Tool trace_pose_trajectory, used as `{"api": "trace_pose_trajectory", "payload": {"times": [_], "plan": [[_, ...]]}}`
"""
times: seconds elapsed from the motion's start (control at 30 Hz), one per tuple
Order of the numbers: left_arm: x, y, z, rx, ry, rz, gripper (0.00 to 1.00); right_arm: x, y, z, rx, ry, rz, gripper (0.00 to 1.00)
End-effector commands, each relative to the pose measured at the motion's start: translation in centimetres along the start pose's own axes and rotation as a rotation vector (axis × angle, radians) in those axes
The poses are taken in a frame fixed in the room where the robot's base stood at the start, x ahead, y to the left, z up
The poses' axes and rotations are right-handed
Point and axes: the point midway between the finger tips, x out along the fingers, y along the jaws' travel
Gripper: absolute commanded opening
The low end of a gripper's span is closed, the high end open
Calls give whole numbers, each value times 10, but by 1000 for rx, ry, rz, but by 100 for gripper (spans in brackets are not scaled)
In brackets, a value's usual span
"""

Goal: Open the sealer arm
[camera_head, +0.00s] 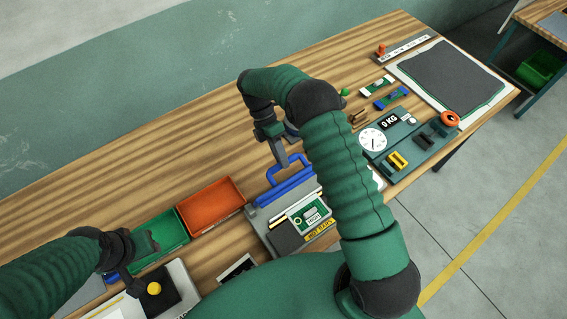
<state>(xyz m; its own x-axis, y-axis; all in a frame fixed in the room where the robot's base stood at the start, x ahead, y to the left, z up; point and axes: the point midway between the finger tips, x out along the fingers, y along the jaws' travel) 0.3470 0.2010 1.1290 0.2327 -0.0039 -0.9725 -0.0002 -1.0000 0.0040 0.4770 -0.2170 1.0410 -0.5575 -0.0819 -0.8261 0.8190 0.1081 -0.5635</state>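The sealer (262,222) is a grey device on the wooden table, with a yellow warning label at its front. Its arm carries a blue handle (272,176) along the back and appears lowered. A green board lies at its front. My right gripper (282,160) reaches down to the blue handle, its grey fingers overlapping it in the picture; I cannot tell whether they touch or grip it. My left gripper (133,288) is at the lower left, beside a yellow knob (154,288) on a black pad; its fingers are too small to read.
A red-orange tray (212,205) and a green tray (160,240) stand left of the sealer. A scale panel (405,140) with a dial and coloured tools is to the right. A dark mat (450,78) lies at the far right. The table's back left is clear.

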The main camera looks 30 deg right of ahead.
Motion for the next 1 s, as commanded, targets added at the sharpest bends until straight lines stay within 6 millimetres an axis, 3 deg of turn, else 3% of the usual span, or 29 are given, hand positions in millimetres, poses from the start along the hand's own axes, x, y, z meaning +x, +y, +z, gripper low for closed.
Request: {"api": "trace_pose_trajectory", "payload": {"times": [0.33, 0.83, 0.87, 1.0], "plan": [[13, 0, 3, 0, 0, 0, 36, 3, 18, 1, 0, -3, 0, 0], [14, 0, 3, 0, 0, 0, 36, 2, 19, -2, -2, -1, -4, 0], [14, 0, 3, 0, 0, 0, 36, 2, 19, -2, -3, -1, -4, 19], [14, 0, 3, 0, 0, 0, 36, 2, 19, -2, -2, -1, -4, 37]]}}
